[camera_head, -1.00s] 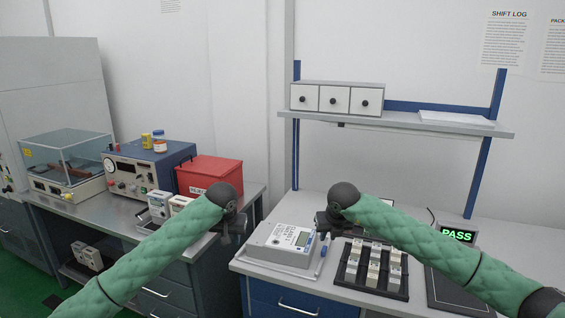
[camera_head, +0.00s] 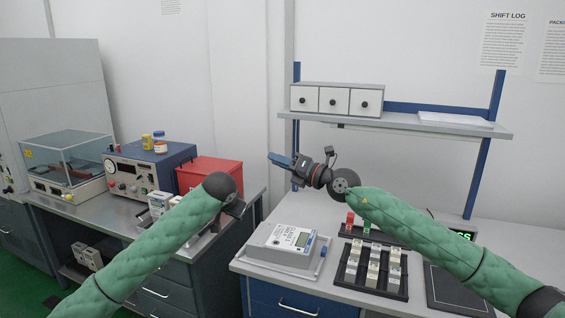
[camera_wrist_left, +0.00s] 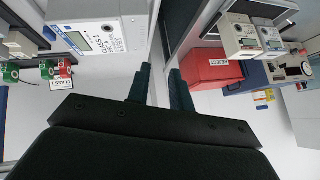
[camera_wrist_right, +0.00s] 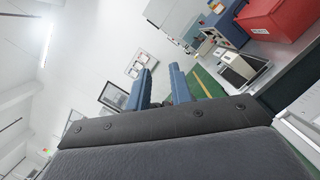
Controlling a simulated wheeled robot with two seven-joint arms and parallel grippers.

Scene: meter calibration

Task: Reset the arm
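My right gripper (camera_head: 284,161) is raised above the right-hand bench and points left in the head view. Its two blue fingers (camera_wrist_right: 158,88) stand apart with nothing between them in the right wrist view. My left gripper (camera_head: 236,208) hangs near the gap between the two benches, mostly hidden behind my own wrist. In the left wrist view its dark fingers (camera_wrist_left: 158,88) are parted and empty. A white meter (camera_head: 281,245) lies on the right bench, below and clear of my right gripper.
A black rack (camera_head: 349,284) with several pale modules stands right of the meter, with red and green stamps (camera_head: 350,220) behind it. A red bin (camera_head: 209,173) and a blue instrument (camera_head: 152,165) stand on the left bench. A shelf (camera_head: 400,122) overhangs the right bench.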

